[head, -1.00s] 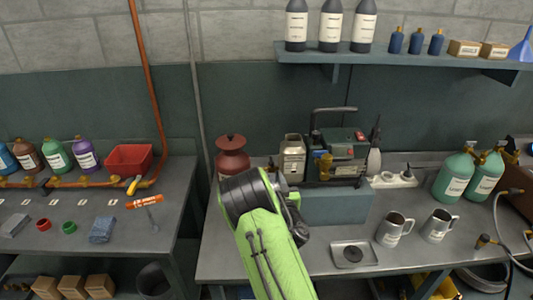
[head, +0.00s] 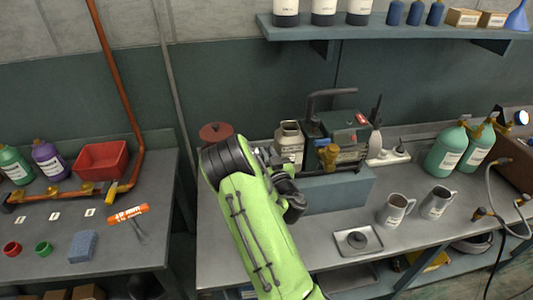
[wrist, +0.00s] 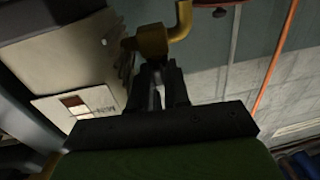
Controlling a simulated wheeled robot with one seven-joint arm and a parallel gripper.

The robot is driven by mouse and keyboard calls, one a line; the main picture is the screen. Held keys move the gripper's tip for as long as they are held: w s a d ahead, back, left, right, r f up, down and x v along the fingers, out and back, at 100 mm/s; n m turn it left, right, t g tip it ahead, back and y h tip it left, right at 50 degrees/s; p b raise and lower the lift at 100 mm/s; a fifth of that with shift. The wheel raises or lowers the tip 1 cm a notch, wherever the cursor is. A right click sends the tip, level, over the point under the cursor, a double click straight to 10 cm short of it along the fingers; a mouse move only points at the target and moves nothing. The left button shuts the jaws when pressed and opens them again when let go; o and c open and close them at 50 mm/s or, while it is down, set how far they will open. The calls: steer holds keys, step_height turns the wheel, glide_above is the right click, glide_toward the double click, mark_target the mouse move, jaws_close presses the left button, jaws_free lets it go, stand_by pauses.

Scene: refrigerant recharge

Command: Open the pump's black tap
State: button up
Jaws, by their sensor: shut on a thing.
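The pump (head: 345,130), dark with a black carry handle, stands on a blue-grey block on the bench, with brass fittings (head: 328,156) at its front. A beige can (head: 289,142) stands left of it. In the wrist view, my gripper (wrist: 160,78) reaches a brass fitting (wrist: 152,42) with a bent spout. Its dark fingers are shut on the black tap just below that fitting in the picture; the tap is barely told apart from the fingers. A pale labelled body (wrist: 75,85) is close on the left. In the head view my arm hides the fingertips.
A red pot (head: 215,132) is close behind my arm. Two metal mugs (head: 394,210) and a shallow tray (head: 357,241) stand at the bench front. Green cylinders (head: 446,150) stand right. A gap separates the left bench (head: 125,245).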

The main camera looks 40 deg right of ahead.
jaws_close()
steer(key=p, duration=0.2)
steer(key=shift+r+y+p, duration=0.3)
steer(key=shift+r, duration=0.05)
steer(key=shift+d+n+t+y+p, duration=0.1)
steer(key=shift+n+t+y+p, duration=0.35)
steer(key=shift+p, duration=0.75)
steer(key=shift+f+n+y, duration=0.25)
steer(key=shift+f+y, duration=0.05)
steer(key=shift+y, duration=0.15)
steer(key=shift+o, duration=1.3)
jaws_free()
steer(key=shift+w, duration=0.1)
steer(key=shift+f, duration=0.15)
